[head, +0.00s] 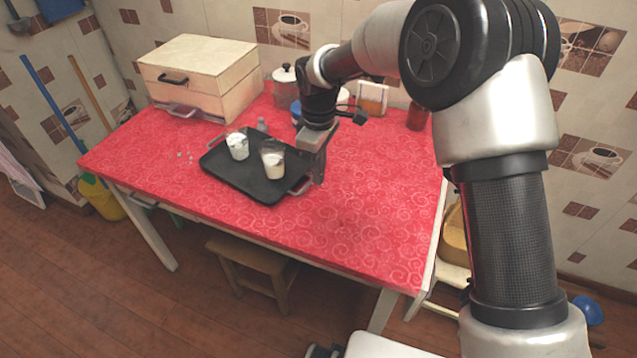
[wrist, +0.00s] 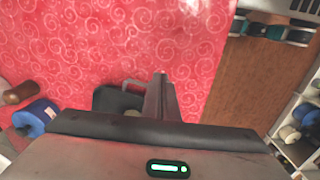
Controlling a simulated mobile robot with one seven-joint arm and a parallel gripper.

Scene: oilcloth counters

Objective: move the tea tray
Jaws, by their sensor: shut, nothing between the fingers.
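The black tea tray (head: 245,185) lies flat on the red oilcloth, with a handle at each end. Two glasses with white contents stand on it, the left glass (head: 237,146) and the right glass (head: 273,160). My gripper (head: 318,181) points down at the tray's right end, close beside the right handle (head: 300,187). In the wrist view, the shut fingers (wrist: 160,92) are just beside the tray's handle (wrist: 133,83), with nothing between them. Whether they touch the handle, I cannot tell. My gripper body hides most of the tray (wrist: 112,99) there.
A cream bread box (head: 197,75) stands at the back left of the table (head: 370,220). A lidded glass jar (head: 284,85) and other containers line the back. Small white bits lie left of the tray. The cloth to the right and front is clear.

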